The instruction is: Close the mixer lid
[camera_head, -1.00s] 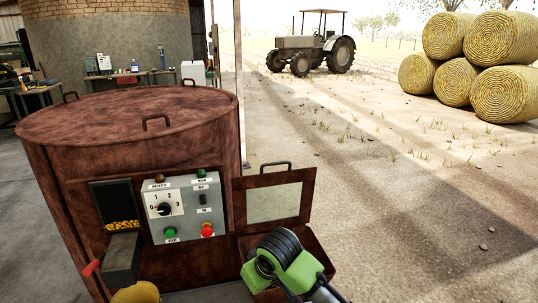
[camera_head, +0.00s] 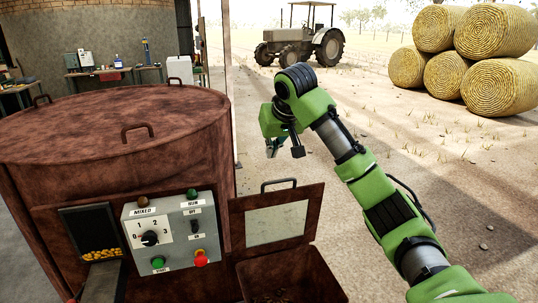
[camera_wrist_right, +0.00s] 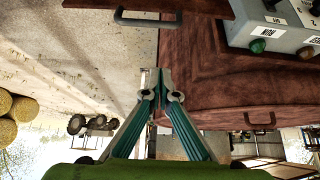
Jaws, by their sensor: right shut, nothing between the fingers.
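The rusty brown mixer lid (camera_head: 250,237) stands upright and open behind the mixer's feed box (camera_head: 305,260). It has a clear window (camera_head: 276,222) and a dark handle (camera_head: 278,184) on its top edge. The handle also shows in the right wrist view (camera_wrist_right: 147,21). My right gripper (camera_head: 272,150) is above the lid's handle in the picture, pointing down and apart from it. In the right wrist view its teal fingers (camera_wrist_right: 160,90) are together and empty. My left gripper is not in view.
The big rusty mixer drum (camera_head: 110,130) and its control panel (camera_head: 180,228) stand left of the lid. A chute (camera_head: 90,235) with yellow grain is at the lower left. Open ground lies to the right. A tractor (camera_head: 300,38) and bales (camera_head: 490,65) are far off.

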